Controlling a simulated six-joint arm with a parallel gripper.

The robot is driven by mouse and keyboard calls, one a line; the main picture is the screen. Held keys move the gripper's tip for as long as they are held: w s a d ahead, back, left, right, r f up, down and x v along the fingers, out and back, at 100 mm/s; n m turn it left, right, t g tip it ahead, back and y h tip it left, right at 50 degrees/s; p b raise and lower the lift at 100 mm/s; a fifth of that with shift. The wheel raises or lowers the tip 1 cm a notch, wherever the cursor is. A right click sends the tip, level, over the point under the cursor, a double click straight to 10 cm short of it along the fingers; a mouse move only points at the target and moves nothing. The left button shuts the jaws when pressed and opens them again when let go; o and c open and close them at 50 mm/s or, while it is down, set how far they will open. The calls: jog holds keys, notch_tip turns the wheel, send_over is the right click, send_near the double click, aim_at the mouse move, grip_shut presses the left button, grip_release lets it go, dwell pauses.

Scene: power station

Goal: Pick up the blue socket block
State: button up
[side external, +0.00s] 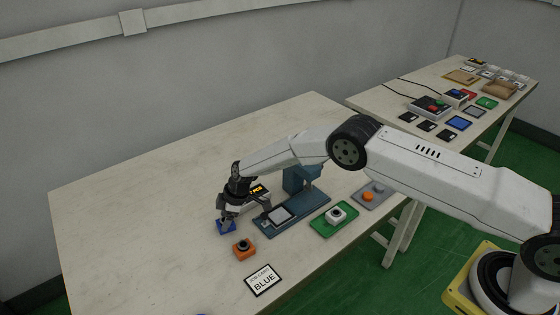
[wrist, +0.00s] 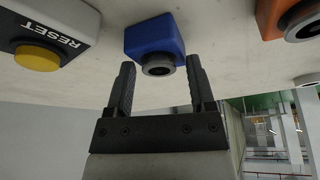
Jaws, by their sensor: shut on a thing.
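The blue socket block (side external: 226,227) is at the left of the group of parts on the near table, under my gripper (side external: 228,216). In the wrist view the blue block (wrist: 155,36) shows its grey round socket towards the camera. My gripper's dark fingers (wrist: 161,66) stand on either side of the block, shut on it. In the side view the fingers hide part of the block. I cannot tell whether the block is touching the table or slightly above it.
A RESET box (wrist: 45,38) is near the gripper. The table's left side is clear.

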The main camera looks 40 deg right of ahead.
aim_at(220, 220)
grip_shut()
jog(key=shift+r, duration=1.55)
jog(key=shift+s+d+r, duration=0.15)
jog(key=shift+s+r, duration=0.3)
jog(key=shift+r, duration=0.05)
jog(key=s+d+r, duration=0.3)
jog(key=s+r, duration=0.5)
jog(key=s, duration=0.4)
jog(key=shift+s+d+r, duration=0.2)
jog(key=shift+s+r, duration=0.1)
jog(key=shift+r, duration=0.1)
